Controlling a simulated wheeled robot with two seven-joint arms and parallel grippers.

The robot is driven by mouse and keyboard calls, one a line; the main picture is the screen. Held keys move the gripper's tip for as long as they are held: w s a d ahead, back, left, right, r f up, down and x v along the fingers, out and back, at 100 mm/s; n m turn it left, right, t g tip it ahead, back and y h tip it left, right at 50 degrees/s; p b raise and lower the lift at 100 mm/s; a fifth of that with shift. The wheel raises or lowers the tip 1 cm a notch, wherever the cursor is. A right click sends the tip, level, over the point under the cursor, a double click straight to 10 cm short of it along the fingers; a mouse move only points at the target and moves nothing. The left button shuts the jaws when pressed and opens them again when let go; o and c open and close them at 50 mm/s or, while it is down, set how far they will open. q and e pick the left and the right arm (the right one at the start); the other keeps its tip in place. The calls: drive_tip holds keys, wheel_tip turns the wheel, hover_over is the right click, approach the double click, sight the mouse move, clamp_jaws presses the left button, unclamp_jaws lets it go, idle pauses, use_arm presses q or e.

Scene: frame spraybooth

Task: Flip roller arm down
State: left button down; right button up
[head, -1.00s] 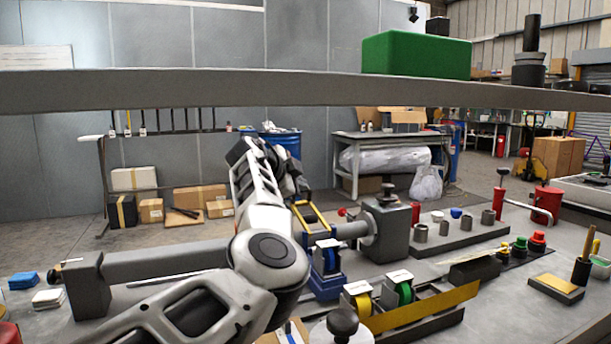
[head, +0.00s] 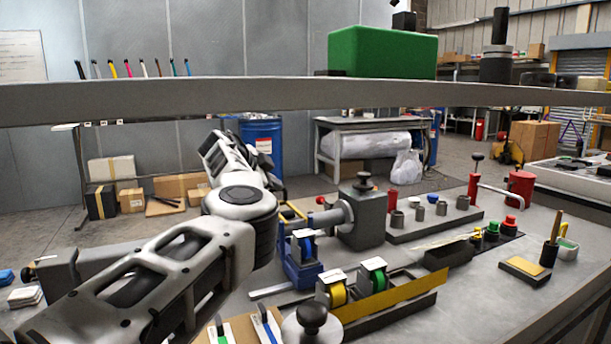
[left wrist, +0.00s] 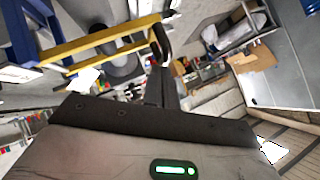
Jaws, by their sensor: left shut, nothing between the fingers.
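The yellow frame (head: 293,213), which looks like the roller arm, rises beside a blue-bodied fixture (head: 302,265) on the bench. Its lower part is hidden behind the fixture and my arm. In the left wrist view its yellow bars (left wrist: 105,43) cross the upper left, joined to blue uprights (left wrist: 22,38). My left gripper (left wrist: 160,45) shows there as dark fingers, shut and empty, just right of the yellow bars' end; I cannot tell whether they touch. In the head view my left arm largely hides it. My right gripper is not in view.
A grey block with a cylinder (head: 362,215) stands right of the fixture. Yellow and green tape rolls (head: 338,293) sit in front of it. A grey beam (head: 300,95) carrying a green box (head: 382,54) crosses above the bench. The bench's right front (head: 480,300) is clear.

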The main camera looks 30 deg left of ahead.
use_arm(q)
drive_tip(key=shift+s+a, duration=0.15)
drive_tip(key=shift+a, duration=0.25)
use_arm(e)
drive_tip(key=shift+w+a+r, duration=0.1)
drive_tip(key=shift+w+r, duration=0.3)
use_arm(q)
drive_tip(key=shift+d, duration=0.1)
drive_tip(key=shift+d+r, duration=0.15)
drive_tip(key=shift+r, duration=0.05)
drive_tip(key=w+d+r+b+v, duration=0.1)
drive_tip(key=b+v, duration=0.1)
drive_tip(key=v, duration=1)
drive_tip(key=shift+s+d+r, duration=0.35)
drive_tip(key=shift+d+r, duration=0.05)
drive_tip(key=shift+r, duration=0.1)
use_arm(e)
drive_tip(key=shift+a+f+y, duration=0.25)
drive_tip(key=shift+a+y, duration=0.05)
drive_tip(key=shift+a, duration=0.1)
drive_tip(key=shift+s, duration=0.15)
